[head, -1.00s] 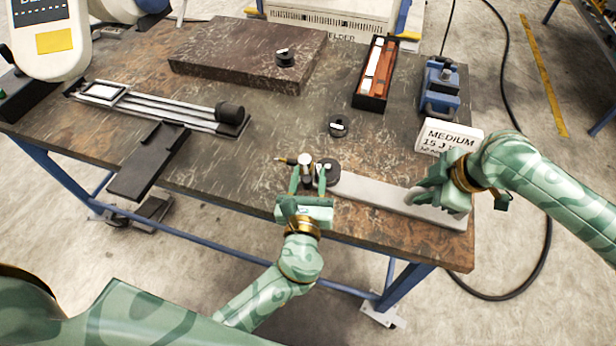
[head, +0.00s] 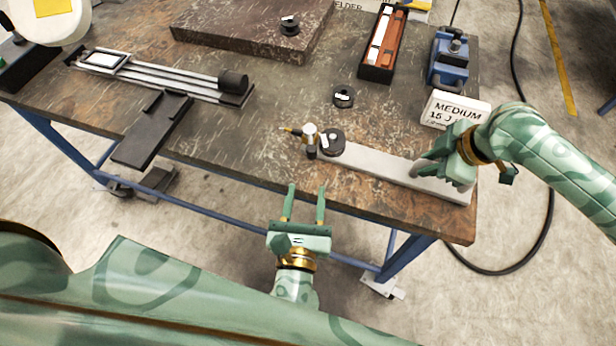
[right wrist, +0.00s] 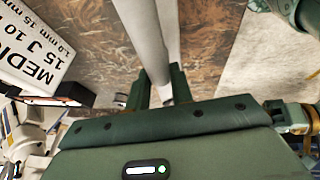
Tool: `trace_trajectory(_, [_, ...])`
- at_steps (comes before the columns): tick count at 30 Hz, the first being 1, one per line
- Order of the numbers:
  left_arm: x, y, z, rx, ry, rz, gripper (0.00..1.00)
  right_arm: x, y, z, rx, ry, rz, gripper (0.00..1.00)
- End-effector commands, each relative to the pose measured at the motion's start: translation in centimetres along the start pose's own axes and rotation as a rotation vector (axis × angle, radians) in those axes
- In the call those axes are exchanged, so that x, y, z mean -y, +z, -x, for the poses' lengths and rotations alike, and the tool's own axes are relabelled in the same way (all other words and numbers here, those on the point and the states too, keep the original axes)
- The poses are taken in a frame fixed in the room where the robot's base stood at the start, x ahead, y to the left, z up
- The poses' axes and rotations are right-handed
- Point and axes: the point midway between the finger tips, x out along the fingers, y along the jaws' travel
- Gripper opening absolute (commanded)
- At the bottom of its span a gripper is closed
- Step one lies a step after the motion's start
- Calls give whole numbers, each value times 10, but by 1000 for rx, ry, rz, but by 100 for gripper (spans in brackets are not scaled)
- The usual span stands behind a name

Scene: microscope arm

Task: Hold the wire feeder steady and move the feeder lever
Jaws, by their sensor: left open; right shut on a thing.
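The wire feeder is a long pale grey bar (head: 375,168) along the table's front right edge. Which part is the lever I cannot tell for sure. My right gripper (head: 430,172) is shut on the bar near its right end; the bar (right wrist: 148,38) runs between its fingers in the right wrist view. My left gripper (head: 306,190) is open and empty, just in front of the table edge and apart from the feeder.
A white box marked MEDIUM (head: 455,110) stands behind my right gripper. A blue device (head: 449,62), an open case (head: 377,73), a black disc (head: 343,97) and a dark stone slab (head: 235,35) are farther back. A railed fixture (head: 165,78) lies left. Table between is clear.

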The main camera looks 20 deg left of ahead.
Motion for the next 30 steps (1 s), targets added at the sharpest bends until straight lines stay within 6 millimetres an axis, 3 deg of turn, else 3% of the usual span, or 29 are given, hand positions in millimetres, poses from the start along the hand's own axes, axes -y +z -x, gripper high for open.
trace_trajectory(11, [0,1,3,1,0,0,42,-2,-2,2,-5,4,-1,0])
trace_trajectory(12, [0,0,3,1,0,0,42,-2,-2,2,-5,4,-1,28])
trace_trajectory(14, [0,0,2,1,0,0,42,-1,-2,2,-4,3,0,45])
trace_trajectory(15, [0,0,2,1,0,0,42,-1,-2,1,-4,3,0,48])
trace_trajectory(24, [0,0,2,1,0,0,42,-1,-1,4,-2,2,0,48])
trace_trajectory(30, [0,0,2,1,0,0,42,-2,0,36,-1,5,1,48])
